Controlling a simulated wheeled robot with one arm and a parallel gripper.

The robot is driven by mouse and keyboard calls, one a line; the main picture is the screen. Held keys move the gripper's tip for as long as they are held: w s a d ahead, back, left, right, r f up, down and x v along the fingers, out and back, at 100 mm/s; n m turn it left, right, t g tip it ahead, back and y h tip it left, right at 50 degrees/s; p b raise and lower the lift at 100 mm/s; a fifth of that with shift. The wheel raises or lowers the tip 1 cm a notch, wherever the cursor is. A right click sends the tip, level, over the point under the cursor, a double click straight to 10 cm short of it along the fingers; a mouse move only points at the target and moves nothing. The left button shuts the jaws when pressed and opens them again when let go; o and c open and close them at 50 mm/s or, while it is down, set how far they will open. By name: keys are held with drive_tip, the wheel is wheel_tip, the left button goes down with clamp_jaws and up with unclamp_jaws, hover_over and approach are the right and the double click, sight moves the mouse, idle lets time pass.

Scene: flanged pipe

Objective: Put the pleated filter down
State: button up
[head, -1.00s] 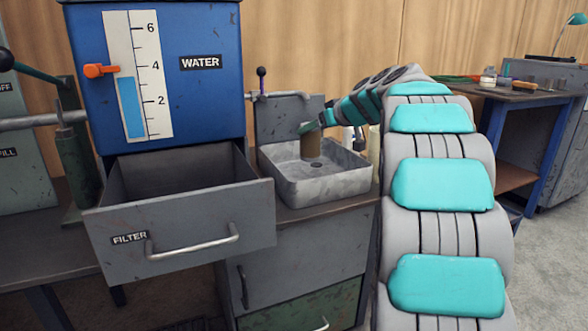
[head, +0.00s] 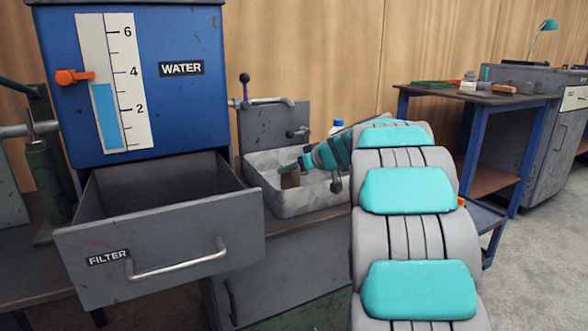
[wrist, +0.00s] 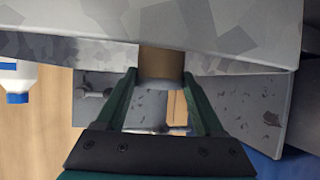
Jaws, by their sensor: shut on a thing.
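The pleated filter (head: 290,180) is a small tan-brown cylinder, low inside the grey sink basin (head: 305,202). My gripper (head: 292,167) reaches into the basin from the right and is shut on the filter. In the wrist view my gripper's two dark green fingers (wrist: 160,78) sit on either side of the filter (wrist: 161,62), close to the mottled sink wall (wrist: 215,30).
An open, empty-looking drawer marked FILTER (head: 160,245) juts out left of the sink, under the blue WATER tank (head: 180,105). A tap (head: 265,102) stands behind the basin. A white bottle with a blue cap (wrist: 15,80) is near the sink. A workbench (head: 470,95) stands at right.

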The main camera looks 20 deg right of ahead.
drive_tip(key=shift+f+b, duration=0.2)
drive_tip(key=shift+b, duration=0.1)
drive_tip(key=o, duration=1.5)
drive_tip(key=shift+r, duration=0.1)
drive_tip(key=shift+c, duration=0.2)
drive_tip(key=shift+s+r+p, duration=0.15)
drive_tip(key=shift+r+p, duration=0.1)
drive_tip(key=shift+p, duration=0.1)
drive_tip(key=v, duration=1.1)
drive_tip(key=shift+s, duration=0.35)
drive_tip(key=shift+d, duration=0.1)
